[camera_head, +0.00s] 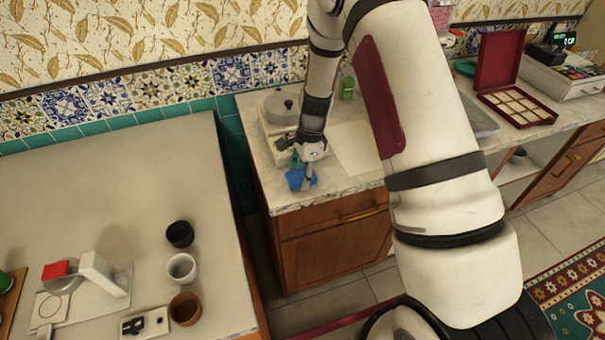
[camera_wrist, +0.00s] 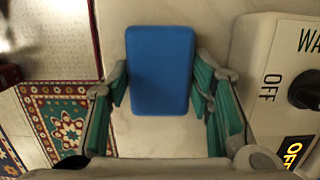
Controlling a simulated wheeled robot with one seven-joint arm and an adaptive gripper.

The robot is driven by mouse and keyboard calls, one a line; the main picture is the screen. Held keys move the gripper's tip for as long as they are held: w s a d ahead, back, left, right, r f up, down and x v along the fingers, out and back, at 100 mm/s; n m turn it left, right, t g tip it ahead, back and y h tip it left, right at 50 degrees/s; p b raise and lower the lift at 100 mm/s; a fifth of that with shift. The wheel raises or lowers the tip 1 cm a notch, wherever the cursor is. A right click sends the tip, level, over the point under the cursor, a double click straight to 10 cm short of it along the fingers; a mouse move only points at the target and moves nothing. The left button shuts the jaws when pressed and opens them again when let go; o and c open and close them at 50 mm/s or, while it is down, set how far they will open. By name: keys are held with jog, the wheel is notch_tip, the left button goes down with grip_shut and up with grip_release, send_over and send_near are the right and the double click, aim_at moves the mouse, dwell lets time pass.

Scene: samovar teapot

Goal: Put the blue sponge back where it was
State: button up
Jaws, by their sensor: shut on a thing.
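The blue sponge (camera_head: 297,180) is at the left end of the marble counter (camera_head: 345,187), near its front edge. In the wrist view the sponge (camera_wrist: 161,70) is a blue block with rounded corners, between the two green-padded fingers. My gripper (camera_head: 304,170) points down and is shut on the sponge; it also shows in the wrist view (camera_wrist: 162,88). I cannot tell whether the sponge touches the counter or hangs just above it.
A white appliance with a black knob (camera_wrist: 306,90) stands close on the gripper's right in the wrist view. A lidded grey pot (camera_head: 282,108) and a green bottle (camera_head: 347,85) are behind. A pale sheet (camera_head: 356,148) lies right of the gripper. A gap separates the left table (camera_head: 130,180).

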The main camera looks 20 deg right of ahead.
jog(key=shift+f, duration=0.3)
jog(key=o, duration=1.2)
jog(key=s+r+n+t+b, duration=0.1)
jog(key=s+r+n, duration=0.2)
jog(key=r, duration=1.7)
jog(key=s+r+n+t, duration=0.2)
jog(key=s+r+n, duration=0.4)
jog(key=s+r, duration=0.3)
jog(key=s+r+n+t+h, duration=0.1)
jog(key=s+r+n, duration=0.2)
jog(key=s, duration=0.4)
jog(key=s+r+n+t, duration=0.1)
jog(key=s+r+n, duration=0.2)
jog(key=s+n, duration=0.3)
jog(key=s, duration=0.2)
jog(key=shift+s+r+h, duration=0.25)
jog(key=shift+s+h, duration=0.05)
jog(key=shift+h, duration=0.1)
